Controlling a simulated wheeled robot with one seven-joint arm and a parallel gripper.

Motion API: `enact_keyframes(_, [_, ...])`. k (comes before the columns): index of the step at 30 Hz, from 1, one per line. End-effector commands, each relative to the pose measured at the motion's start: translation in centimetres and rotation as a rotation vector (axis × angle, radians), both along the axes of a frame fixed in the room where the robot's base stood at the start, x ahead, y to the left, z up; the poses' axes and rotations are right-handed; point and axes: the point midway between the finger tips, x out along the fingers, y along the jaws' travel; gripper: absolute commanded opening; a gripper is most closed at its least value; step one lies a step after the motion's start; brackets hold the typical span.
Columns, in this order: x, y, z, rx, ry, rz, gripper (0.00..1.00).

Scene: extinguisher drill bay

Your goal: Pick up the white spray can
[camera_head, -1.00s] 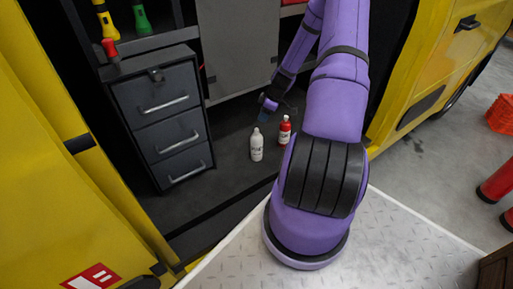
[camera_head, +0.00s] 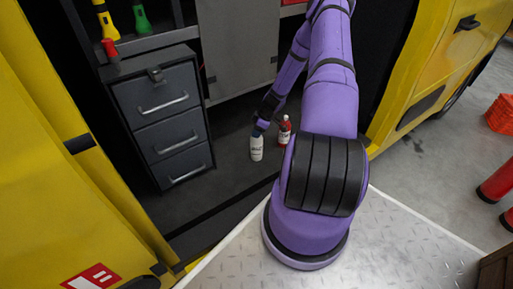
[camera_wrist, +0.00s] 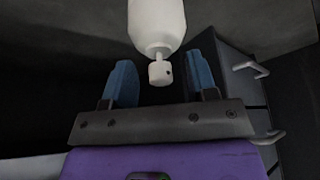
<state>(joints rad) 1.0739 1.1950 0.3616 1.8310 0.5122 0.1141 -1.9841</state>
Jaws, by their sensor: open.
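The white spray can (camera_head: 257,153) stands upright on the dark floor of the bay in the head view, its top partly covered by my gripper (camera_head: 258,130). In the wrist view the white spray can (camera_wrist: 157,22) points its nozzle cap toward the gap between my blue fingertips. My gripper (camera_wrist: 162,85) is open there, with one finger on each side of the cap and space between. The can's far end is cut off by the picture's top edge.
A grey drawer cabinet (camera_head: 165,115) with handles stands to the left. Dark floor in front of the cans is clear.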

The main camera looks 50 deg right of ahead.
Motion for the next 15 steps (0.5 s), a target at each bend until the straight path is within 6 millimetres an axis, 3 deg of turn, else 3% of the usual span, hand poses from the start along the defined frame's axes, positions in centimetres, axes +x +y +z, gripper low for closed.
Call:
enact_keyframes(11, [0.38,0.21,-1.04,-0.001,0.0,0.0,0.53])
enact_keyframes(15, [0.38,0.2,-1.03,-0.001,0.0,0.0,0.23])
